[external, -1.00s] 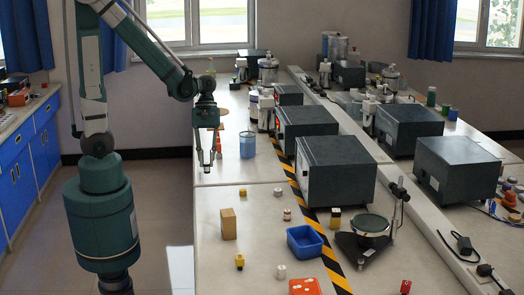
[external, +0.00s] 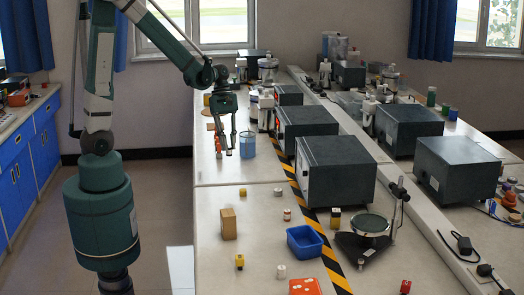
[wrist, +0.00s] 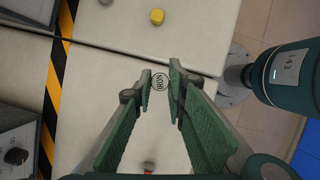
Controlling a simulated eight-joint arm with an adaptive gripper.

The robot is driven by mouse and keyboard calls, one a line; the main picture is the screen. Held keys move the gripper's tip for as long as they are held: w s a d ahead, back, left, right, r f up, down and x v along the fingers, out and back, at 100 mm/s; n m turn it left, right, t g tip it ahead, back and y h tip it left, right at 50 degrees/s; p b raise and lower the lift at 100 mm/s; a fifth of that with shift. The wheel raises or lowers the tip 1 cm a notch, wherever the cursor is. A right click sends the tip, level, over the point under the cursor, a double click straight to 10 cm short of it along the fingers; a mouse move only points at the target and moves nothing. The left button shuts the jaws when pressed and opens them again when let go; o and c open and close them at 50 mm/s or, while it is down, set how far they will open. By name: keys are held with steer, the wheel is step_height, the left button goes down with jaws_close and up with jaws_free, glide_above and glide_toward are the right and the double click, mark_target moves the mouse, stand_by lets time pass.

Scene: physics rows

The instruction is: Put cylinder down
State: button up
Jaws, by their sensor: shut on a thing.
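My gripper (external: 230,153) hangs over the far-left part of the white table, its fingers pointing down beside a blue beaker. In the wrist view my gripper (wrist: 162,80) has its two green fingers closed on a small pale cylinder (wrist: 160,83). Its round end faces the camera and carries dark letters that look like "RUN". The fingers hide part of its sides.
The blue beaker (external: 247,146) stands just right of the fingers. Orange pieces (external: 218,144) stand just left. Nearer are a wooden block (external: 228,224), a blue tray (external: 304,241) and several small pieces. Dark boxes (external: 335,170) line the right beyond a striped strip. The table's left edge is close.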

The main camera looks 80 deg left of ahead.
steer(key=w+a+n+t+y+p, duration=0.1)
steer(key=w+a+n, duration=0.3)
steer(key=a, duration=1.1)
steer(key=w+a+n+t, duration=0.1)
steer(key=w+a+n, duration=0.25)
steer(key=a, duration=1.15)
steer(key=s+a+n+y+p, duration=0.1)
steer(key=s+a+n, duration=0.2)
steer(key=a, duration=1.2)
steer(key=s+a+f+n+t+y, duration=0.1)
steer(key=s+a+n, duration=0.1)
steer(key=a, duration=1.4)
steer(key=shift+s+a+f+n+y+p, duration=0.2)
steer(key=shift+s+n+y+p, duration=0.15)
steer(key=shift+n, duration=0.2)
steer(key=shift+f+b, duration=0.3)
steer(key=shift+f, duration=2.85)
steer(key=shift+f, duration=1.85)
steer(key=shift+f+b, duration=0.1)
steer(key=shift+b, duration=0.25)
